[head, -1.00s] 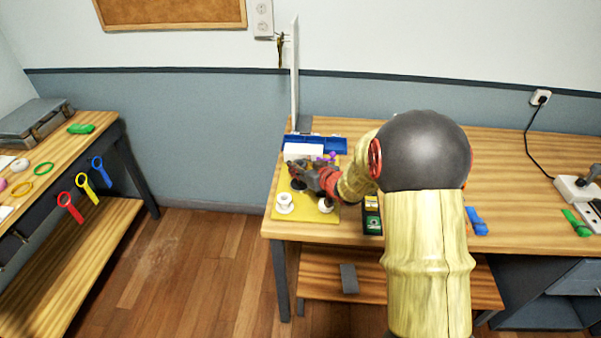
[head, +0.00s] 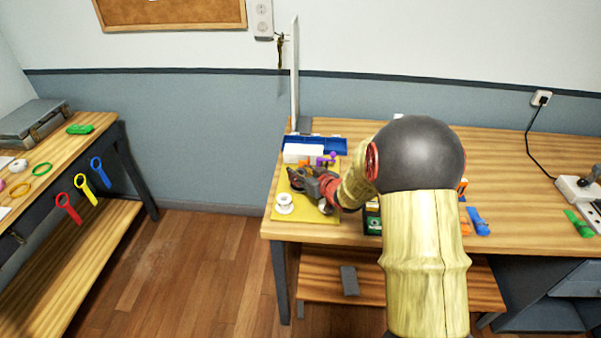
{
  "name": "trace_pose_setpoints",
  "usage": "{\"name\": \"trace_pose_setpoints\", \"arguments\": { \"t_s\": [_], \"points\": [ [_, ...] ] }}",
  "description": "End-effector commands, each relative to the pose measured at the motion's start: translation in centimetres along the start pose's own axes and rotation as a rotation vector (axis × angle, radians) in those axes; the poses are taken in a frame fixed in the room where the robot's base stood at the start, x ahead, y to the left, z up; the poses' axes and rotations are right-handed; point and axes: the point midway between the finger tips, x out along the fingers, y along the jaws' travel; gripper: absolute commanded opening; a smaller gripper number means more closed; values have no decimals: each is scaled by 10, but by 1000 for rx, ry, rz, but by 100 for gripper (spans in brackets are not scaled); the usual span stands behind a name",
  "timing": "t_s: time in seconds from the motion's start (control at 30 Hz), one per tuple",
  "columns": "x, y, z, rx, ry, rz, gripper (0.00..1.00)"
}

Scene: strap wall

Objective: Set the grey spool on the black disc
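My gripper (head: 299,180) is over the yellow mat (head: 318,218) at the left end of the workbench, reaching in from the right. It is small and dark here, and I cannot tell whether its fingers are open or shut, or whether they hold anything. A white or pale grey spool (head: 284,204) stands at the mat's front left, apart from my gripper. A second pale spool (head: 325,207) is mostly hidden behind my gripper and wrist. I cannot make out the black disc, and cannot tell for sure which spool is the grey one.
Behind the mat are a white box (head: 301,152), a blue tray (head: 329,145), and small orange (head: 304,163) and purple pieces (head: 327,159). A tall white panel (head: 295,75) rises behind. A green-and-yellow device (head: 373,222) lies right of the mat, partly behind my arm.

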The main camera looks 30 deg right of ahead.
Motion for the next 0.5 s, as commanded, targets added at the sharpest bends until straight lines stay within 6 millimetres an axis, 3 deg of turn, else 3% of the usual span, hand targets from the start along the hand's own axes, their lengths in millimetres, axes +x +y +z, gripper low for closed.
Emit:
{"name": "trace_pose_setpoints", "arguments": {
  "t_s": [0.23,0.5],
  "points": [
    [0,0,0,0,0,0,52],
    [0,0,-1,0,0,0,52]
  ]
}}
